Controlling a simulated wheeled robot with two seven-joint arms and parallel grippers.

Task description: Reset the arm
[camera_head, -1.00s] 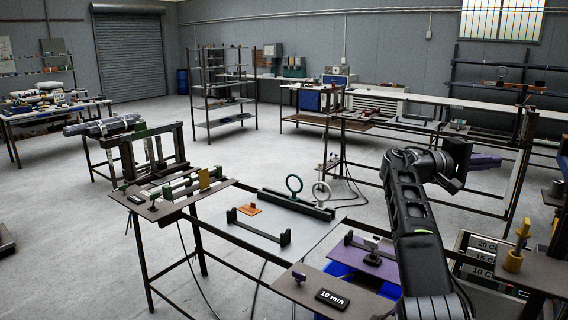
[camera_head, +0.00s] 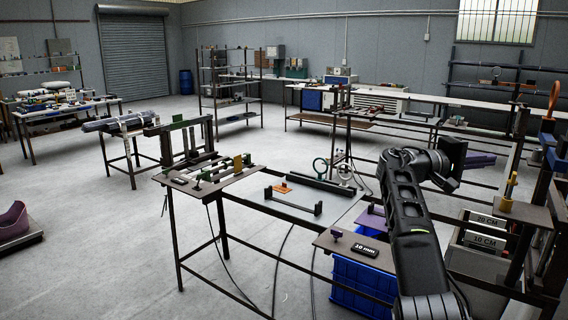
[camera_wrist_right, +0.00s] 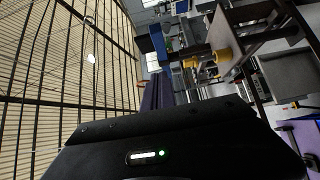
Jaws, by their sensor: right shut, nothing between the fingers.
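My right arm (camera_head: 408,210) reaches up from the lower right of the head view, bent at the elbow. Its wrist points away to the right. The right gripper (camera_head: 490,158) has purple fingers that are shut and hold nothing. It is in the air, above the floor and in front of the rear bench rails, touching nothing that I can see. In the right wrist view its purple fingers (camera_wrist_right: 152,92) show beyond the dark wrist housing. My left arm and gripper are not in view.
A workbench with fixtures (camera_head: 210,180) and a "10 mm" plate (camera_head: 364,250) stands left of my arm. A blue crate (camera_head: 350,285) is under it. A stand with a yellow peg (camera_head: 507,195) and labelled boxes (camera_head: 485,240) are close on the right. Open floor lies left.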

